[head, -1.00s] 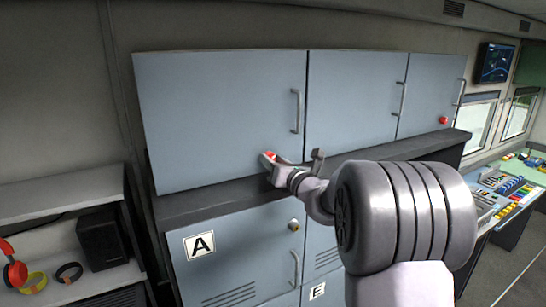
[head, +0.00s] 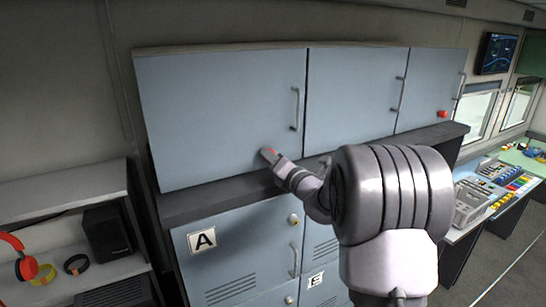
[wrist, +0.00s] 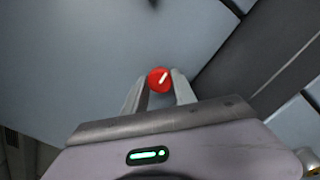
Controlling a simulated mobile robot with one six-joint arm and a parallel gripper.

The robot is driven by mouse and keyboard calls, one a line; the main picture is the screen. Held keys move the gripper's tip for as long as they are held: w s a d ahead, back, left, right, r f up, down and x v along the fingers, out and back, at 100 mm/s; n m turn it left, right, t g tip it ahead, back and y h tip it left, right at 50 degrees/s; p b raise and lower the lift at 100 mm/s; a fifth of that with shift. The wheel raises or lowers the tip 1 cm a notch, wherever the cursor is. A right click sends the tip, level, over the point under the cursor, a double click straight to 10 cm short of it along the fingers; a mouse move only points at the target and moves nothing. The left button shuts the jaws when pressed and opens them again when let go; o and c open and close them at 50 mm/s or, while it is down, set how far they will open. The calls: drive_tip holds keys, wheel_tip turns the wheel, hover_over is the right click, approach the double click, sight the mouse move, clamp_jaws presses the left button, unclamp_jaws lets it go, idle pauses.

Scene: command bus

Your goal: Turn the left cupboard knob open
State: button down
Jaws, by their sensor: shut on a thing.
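The left cupboard knob is a round red knob (wrist: 160,79) with a white line mark, set low on the left upper cupboard door (head: 220,110). In the wrist view the mark is slanted, its upper end to the right. My gripper (wrist: 160,85) is shut on the knob, one finger on each side. In the head view my gripper (head: 270,158) is at the lower edge of that door, and only a sliver of red shows at its tips. The door lies flush with its neighbour and looks closed.
A second red knob (head: 442,114) is on the right upper door. Vertical bar handles (head: 295,109) are on the doors. A dark ledge (head: 220,203) runs below, above lockers marked A and E.

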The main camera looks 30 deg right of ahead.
drive_tip(key=shift+f, duration=0.1)
drive_tip(key=c, duration=1)
unclamp_jaws()
drive_tip(key=s+b, duration=0.1)
drive_tip(key=s, duration=0.4)
drive_tip(key=s+b, duration=0.2)
drive_tip(key=s, duration=0.4)
drive_tip(key=s+b, duration=0.1)
drive_tip(key=s, duration=0.5)
drive_tip(key=shift+s+d+b, duration=0.2)
drive_tip(key=shift+d+b, duration=0.05)
drive_tip(key=shift+b, duration=0.05)
